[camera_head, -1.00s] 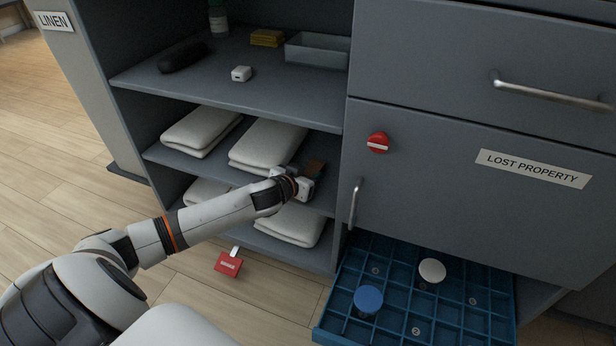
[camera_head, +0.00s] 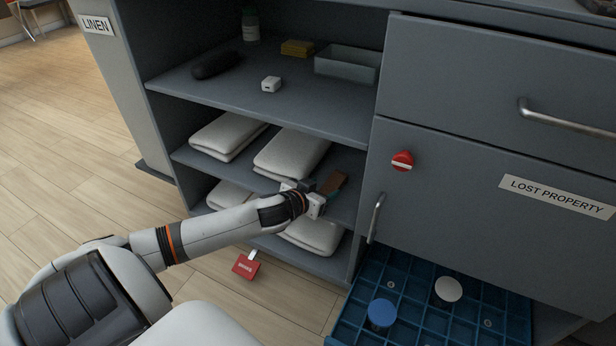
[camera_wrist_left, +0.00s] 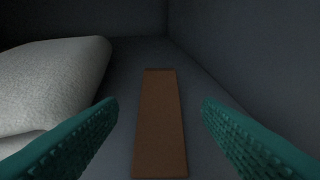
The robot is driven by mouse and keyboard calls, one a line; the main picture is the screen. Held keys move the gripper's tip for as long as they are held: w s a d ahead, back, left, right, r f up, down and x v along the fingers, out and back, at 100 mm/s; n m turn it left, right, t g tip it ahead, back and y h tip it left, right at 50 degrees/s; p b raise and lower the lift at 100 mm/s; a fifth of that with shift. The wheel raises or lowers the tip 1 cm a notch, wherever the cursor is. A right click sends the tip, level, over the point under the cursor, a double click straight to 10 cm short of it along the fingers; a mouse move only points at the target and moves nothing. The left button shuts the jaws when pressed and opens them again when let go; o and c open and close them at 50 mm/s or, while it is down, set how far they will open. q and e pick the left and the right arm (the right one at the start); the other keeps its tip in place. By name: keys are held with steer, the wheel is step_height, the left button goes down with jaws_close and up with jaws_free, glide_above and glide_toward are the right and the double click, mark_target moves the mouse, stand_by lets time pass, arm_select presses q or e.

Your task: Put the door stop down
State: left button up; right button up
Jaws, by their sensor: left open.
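The door stop appears to be the flat brown piece (camera_head: 333,181) lying on the middle shelf (camera_head: 346,205), to the right of a folded towel. In the left wrist view the brown piece (camera_wrist_left: 160,125) lies lengthwise between my fingers, with a gap on both sides. My left gripper (camera_head: 325,195) reaches into the middle shelf with its teal fingers (camera_wrist_left: 160,135) spread apart, touching nothing that I can see. Part of the brown piece's near end is hidden by the gripper in the head view. My right gripper is not in view.
Folded white towels (camera_head: 292,154) lie left of the gripper. The shelf above holds a white block (camera_head: 271,84), a dark case and a grey tray (camera_head: 346,66). A door handle (camera_head: 376,218) stands close right. Below are a blue grid tray (camera_head: 412,312) and a red tag (camera_head: 246,266).

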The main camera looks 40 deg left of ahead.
arm_select(q)
steer(key=p+v, duration=0.2)
steer(key=v, duration=0.5)
steer(key=shift+s, duration=0.15)
stand_by(0.3)
